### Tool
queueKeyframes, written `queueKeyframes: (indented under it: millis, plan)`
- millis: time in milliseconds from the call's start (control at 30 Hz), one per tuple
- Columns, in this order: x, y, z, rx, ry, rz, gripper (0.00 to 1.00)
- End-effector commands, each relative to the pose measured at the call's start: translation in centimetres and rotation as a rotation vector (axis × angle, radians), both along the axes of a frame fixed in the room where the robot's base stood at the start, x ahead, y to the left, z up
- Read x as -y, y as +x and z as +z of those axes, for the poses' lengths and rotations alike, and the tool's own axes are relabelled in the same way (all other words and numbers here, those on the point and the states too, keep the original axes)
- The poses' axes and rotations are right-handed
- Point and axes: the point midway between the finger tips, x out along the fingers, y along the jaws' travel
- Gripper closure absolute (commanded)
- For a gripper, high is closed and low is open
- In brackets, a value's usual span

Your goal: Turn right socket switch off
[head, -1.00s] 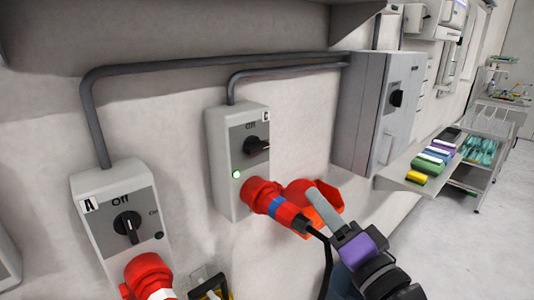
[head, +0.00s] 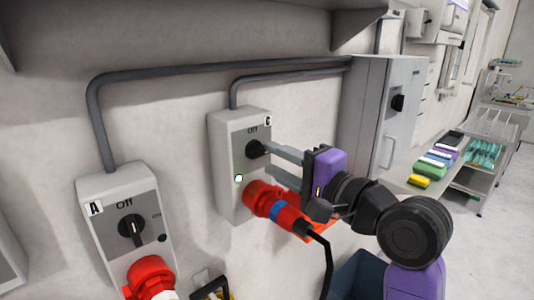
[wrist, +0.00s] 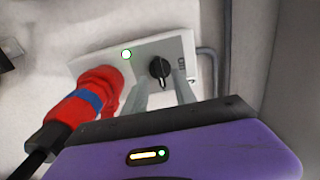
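A red plug (head: 268,201) sits in the socket below. My gripper (head: 268,160) is open, with its two grey fingers apart and its tips close to the switch. I cannot tell whether a finger touches it.
The left socket box (head: 103,184), marked A, has its switch (head: 131,230) upright. The plug's black cable (head: 328,258) hangs below my gripper.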

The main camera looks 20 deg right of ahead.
Motion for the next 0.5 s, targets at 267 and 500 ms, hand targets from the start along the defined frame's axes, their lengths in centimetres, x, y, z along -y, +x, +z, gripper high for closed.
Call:
queueKeyframes:
  millis: [267,500]
  plan:
    - [-0.9,2.7,0.0,0.0,-0.001,0.0,0.67]
    - [-1.0,3.0,0.0,0.001,-0.002,-0.001,0.67]
